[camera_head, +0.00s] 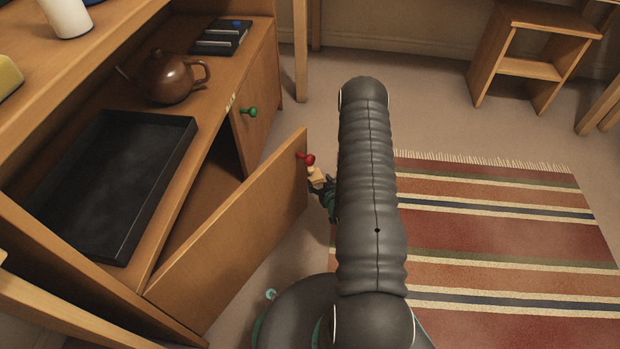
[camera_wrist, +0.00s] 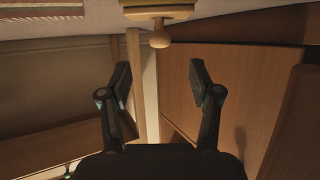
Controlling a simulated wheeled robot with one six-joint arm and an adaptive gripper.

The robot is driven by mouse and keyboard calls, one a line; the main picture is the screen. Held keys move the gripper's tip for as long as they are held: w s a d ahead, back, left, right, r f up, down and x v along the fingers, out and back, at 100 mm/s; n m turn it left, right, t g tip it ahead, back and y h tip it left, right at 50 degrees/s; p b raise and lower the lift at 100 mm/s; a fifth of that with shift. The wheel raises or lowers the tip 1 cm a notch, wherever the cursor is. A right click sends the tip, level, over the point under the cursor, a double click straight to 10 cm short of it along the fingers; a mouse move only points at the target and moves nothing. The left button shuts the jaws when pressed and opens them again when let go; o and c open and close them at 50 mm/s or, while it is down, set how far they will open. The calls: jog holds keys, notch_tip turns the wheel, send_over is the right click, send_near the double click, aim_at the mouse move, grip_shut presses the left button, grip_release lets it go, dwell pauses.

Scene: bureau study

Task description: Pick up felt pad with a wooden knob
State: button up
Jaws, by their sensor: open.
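A light wooden knob on a flat tan base, which looks like the felt pad (camera_wrist: 159,38), shows at the top middle of the wrist view. My gripper (camera_wrist: 160,75) is open, with its two dark fingers apart and nothing between them. The knob lies beyond the fingertips, apart from them. In the head view, my gripper (camera_head: 328,197) is mostly hidden behind my arm. A small cream-coloured piece (camera_head: 316,177) shows by its tip, close to the red knob of the open door; it may be the same pad, but I cannot tell.
An open cabinet door (camera_head: 240,236) with a red knob (camera_head: 306,158) stands left of my arm. A closed door with a green knob (camera_head: 249,112) is farther back. A black tray (camera_head: 185,122) and a brown teapot (camera_head: 172,78) stand on the cabinet. A striped rug (camera_head: 500,235) lies right.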

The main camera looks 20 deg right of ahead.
aim_at(312, 171)
jog(key=b+x, duration=0.1)
jog(key=x, duration=0.9)
jog(key=shift+r, duration=0.1)
grip_shut()
